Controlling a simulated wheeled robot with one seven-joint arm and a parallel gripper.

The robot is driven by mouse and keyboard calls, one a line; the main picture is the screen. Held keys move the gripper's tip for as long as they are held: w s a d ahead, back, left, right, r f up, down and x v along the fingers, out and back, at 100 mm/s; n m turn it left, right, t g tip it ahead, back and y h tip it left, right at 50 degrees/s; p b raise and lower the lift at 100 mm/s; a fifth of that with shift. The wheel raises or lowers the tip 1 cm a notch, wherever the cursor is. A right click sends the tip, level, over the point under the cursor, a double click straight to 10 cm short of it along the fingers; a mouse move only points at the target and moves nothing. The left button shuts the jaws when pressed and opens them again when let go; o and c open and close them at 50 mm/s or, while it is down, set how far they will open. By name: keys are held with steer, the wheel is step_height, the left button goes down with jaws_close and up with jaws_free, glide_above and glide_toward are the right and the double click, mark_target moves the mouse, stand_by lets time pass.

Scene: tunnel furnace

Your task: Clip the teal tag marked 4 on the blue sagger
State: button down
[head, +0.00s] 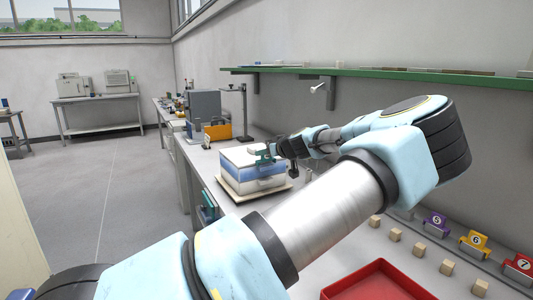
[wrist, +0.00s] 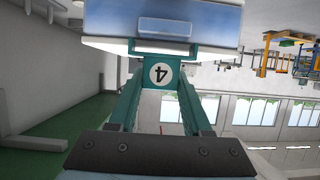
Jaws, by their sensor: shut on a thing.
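The teal tag marked 4 (wrist: 160,75) is between my gripper's fingers (wrist: 160,95), its number upside down in the wrist view. My gripper (head: 276,148) is shut on the tag (head: 265,156) at the right side of the sagger in the head view. The blue sagger (head: 238,172) is a box with a blue band between pale layers. In the wrist view, the sagger (wrist: 205,20) fills the top, and the tag's teal crossbar overlaps its pale edge. I cannot tell whether the tag grips the wall or only lies against it.
The sagger stands on a pale board (head: 229,194) on the long bench. A red tray (head: 375,282), several small wooden blocks and tags on stands, including a purple one (head: 436,223), are at the front right. A green shelf (head: 400,75) runs above along the wall.

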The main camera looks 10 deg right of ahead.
steer(key=shift+f+b, duration=0.85)
steer(key=shift+f, duration=0.1)
steer(key=shift+c, duration=1.3)
jaws_free()
